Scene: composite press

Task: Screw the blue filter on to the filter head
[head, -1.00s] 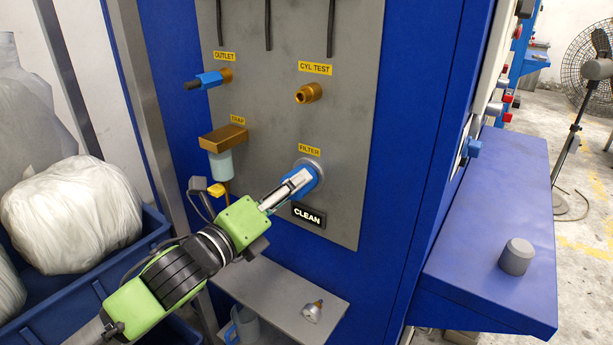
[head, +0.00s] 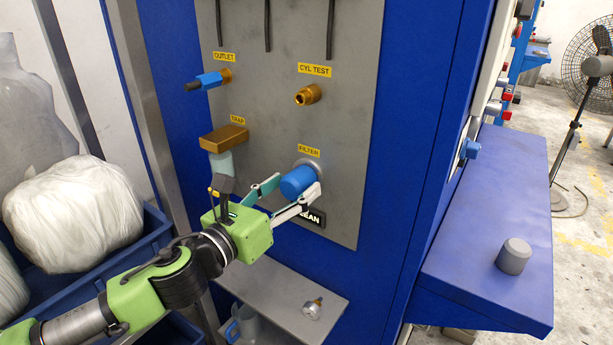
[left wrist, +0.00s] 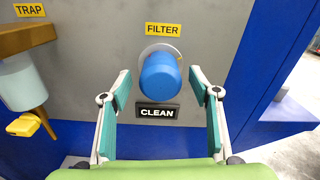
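The blue filter (head: 298,181) sits at the filter head (head: 307,164), under the yellow FILTER label on the grey panel. In the left wrist view the blue filter (left wrist: 160,77) points toward the camera, with the pale round filter head (left wrist: 158,50) behind its upper rim. My left gripper (head: 288,196) is open, its fingers apart on either side of the filter. In the left wrist view the open fingers (left wrist: 159,84) show clear gaps to the filter on both sides. Whether the threads are engaged is hidden. My right gripper is not in view.
The CLEAN display (left wrist: 157,111) is just below the filter. The trap bowl (head: 221,163) with a yellow-handled valve hangs to the left. A blue ledge (head: 480,230) with a grey knob juts out at right.

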